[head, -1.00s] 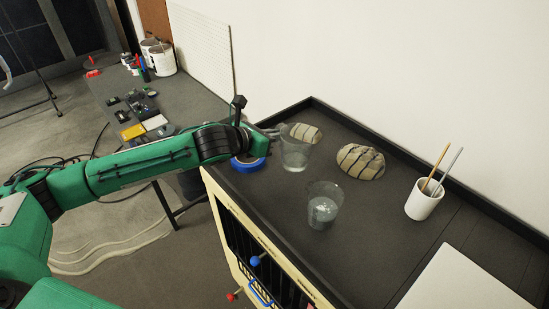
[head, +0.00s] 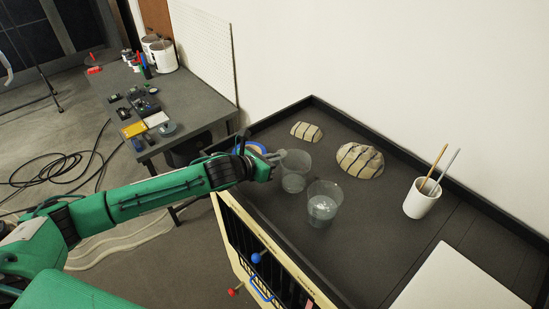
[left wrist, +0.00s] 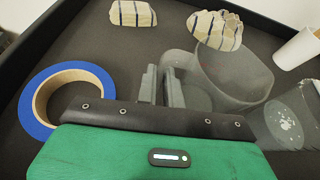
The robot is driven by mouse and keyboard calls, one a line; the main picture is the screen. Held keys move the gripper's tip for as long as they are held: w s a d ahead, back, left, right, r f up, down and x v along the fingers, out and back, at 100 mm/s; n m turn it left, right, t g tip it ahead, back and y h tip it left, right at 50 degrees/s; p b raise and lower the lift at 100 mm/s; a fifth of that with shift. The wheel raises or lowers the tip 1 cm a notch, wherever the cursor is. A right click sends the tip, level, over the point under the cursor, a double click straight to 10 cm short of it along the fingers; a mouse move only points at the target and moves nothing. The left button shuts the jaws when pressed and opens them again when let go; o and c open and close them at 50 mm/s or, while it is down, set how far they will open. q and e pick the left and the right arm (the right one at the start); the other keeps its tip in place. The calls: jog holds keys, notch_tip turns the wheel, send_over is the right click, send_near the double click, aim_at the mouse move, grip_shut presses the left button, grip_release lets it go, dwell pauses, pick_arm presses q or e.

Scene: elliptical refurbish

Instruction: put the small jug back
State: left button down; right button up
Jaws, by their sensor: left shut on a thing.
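The small jug (head: 295,172) is clear and upright over the left part of the dark tray-topped cabinet (head: 400,255). My left gripper (head: 274,158) is shut on its left side, seemingly at the handle. In the left wrist view the gripper fingers (left wrist: 162,86) meet the jug (left wrist: 235,78) at its left edge. I cannot tell whether its base touches the surface. A second clear vessel (head: 323,204) stands close by, nearer the front, and shows at the right of the left wrist view (left wrist: 295,118). My right gripper is not in view.
A blue tape roll (left wrist: 45,122) lies left of the gripper. Two striped stones (head: 306,131) (head: 360,160) lie behind the jug. A white cup with brushes (head: 421,199) and a white board (head: 465,285) are to the right. A raised rim edges the back.

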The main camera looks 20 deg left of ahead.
pick_arm(q)
jog(key=c, duration=1.5)
grip_release()
jog(key=shift+f, duration=0.1)
jog(key=shift+c, duration=0.2)
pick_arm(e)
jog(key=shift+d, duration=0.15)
